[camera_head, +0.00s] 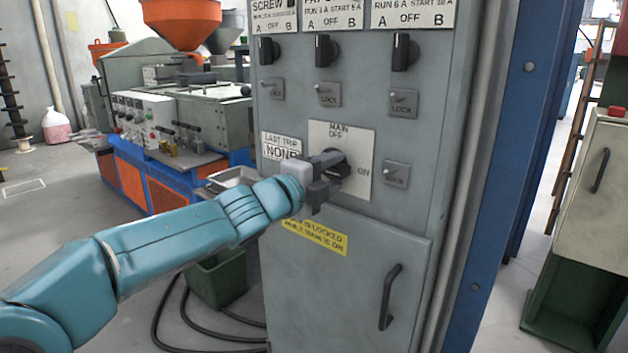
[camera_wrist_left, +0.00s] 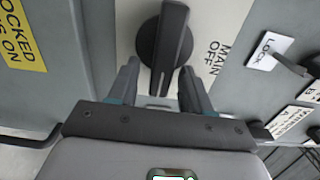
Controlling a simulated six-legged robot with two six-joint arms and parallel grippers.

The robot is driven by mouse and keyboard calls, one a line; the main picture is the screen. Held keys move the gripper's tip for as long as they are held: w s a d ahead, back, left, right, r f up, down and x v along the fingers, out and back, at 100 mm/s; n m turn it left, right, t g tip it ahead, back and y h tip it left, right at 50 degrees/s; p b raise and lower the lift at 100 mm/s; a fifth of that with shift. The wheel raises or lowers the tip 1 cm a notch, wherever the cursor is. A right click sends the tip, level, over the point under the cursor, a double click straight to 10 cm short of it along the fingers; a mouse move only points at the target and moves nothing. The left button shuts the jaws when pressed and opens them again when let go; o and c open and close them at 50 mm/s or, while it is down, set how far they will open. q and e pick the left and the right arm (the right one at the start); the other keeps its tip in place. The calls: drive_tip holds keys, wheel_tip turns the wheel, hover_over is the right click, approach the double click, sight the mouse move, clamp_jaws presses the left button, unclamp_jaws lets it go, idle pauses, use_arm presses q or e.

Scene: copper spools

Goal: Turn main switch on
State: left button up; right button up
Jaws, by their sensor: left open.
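The main switch is a black round knob with a raised bar handle (camera_head: 339,168) on a white plate (camera_head: 357,144) marked MAIN, OFF at the top and ON at the right. Contact is unclear. The gripper hides part of the knob.
The grey cabinet (camera_head: 430,190) carries other switches above and a LOCK tab (camera_head: 396,174) right of the main plate. A door handle (camera_head: 390,297) sticks out below. A green bin (camera_head: 218,280) and cables lie on the floor to the left.

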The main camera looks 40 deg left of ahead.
use_arm(q)
drive_tip(key=s+a+p, duration=0.1)
drive_tip(key=s+p, duration=0.2)
drive_tip(key=s, duration=1.3)
drive_tip(key=shift+p, duration=0.4)
use_arm(e)
drive_tip(key=r, duration=0.1)
drive_tip(key=s+r, duration=0.1)
drive_tip(key=r, duration=0.1)
drive_tip(key=shift+s+a+r+g, duration=0.15)
drive_tip(key=shift+a+r+g, duration=0.15)
use_arm(q)
drive_tip(key=shift+w, duration=0.1)
